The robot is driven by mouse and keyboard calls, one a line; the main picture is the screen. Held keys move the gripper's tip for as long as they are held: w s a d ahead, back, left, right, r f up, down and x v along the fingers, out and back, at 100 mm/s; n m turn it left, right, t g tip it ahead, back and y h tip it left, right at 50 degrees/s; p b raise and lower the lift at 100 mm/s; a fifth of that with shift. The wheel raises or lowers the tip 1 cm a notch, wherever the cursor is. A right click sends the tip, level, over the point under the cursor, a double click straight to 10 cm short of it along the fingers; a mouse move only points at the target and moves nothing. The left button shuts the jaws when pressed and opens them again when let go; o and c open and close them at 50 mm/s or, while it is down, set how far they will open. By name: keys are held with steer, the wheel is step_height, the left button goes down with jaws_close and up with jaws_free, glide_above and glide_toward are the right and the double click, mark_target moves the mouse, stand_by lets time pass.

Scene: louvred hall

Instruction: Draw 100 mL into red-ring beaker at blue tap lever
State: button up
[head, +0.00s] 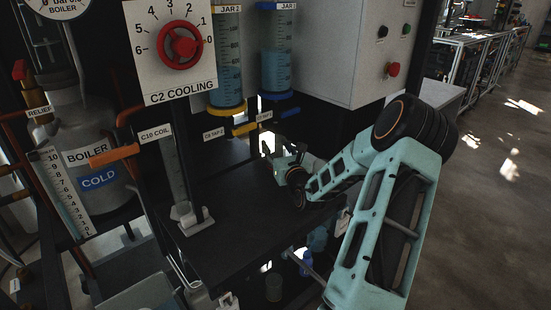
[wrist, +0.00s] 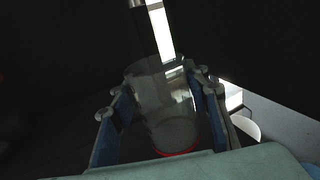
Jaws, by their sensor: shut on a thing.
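My gripper (head: 276,160) is at the back of the dark bench, below the jar with the blue collar (head: 277,55). In the wrist view, my gripper (wrist: 165,108) is shut around a clear beaker (wrist: 158,95), a finger on each side. The beaker's red ring (wrist: 176,153) shows at its near end. I cannot make out any liquid in it. The blue tap lever (head: 290,112) is above my gripper in the head view. A dark upright shape (wrist: 141,25) shows above the beaker's far end; I cannot tell whether it is the spout. The beaker is not clear in the head view.
A second jar (head: 228,60) with a yellow collar stands left of the blue one, with a yellow lever (head: 245,128) below it. A grey control box (head: 355,55) is at the right. The boiler (head: 90,150) and an upright scale (head: 176,170) are left. The bench top (head: 240,210) is mostly bare.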

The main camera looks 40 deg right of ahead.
mark_target(276, 155)
steer(key=shift+w+d+f+b, duration=0.15)
steer(key=shift+f+b, duration=0.2)
steer(key=shift+f, duration=0.6)
steer(key=shift+w+f+b, duration=0.1)
steer(key=shift+f+b, duration=0.2)
steer(key=shift+f, duration=0.6)
steer(key=shift+f, duration=0.1)
steer(key=shift+f, duration=0.1)
steer(key=o, duration=1.1)
steer(key=shift+o, duration=0.2)
steer(key=shift+s+r, duration=0.2)
steer(key=shift+s, duration=0.15)
steer(key=p+v, duration=0.3)
steer(key=v, duration=0.8)
steer(key=shift+s, duration=0.15)
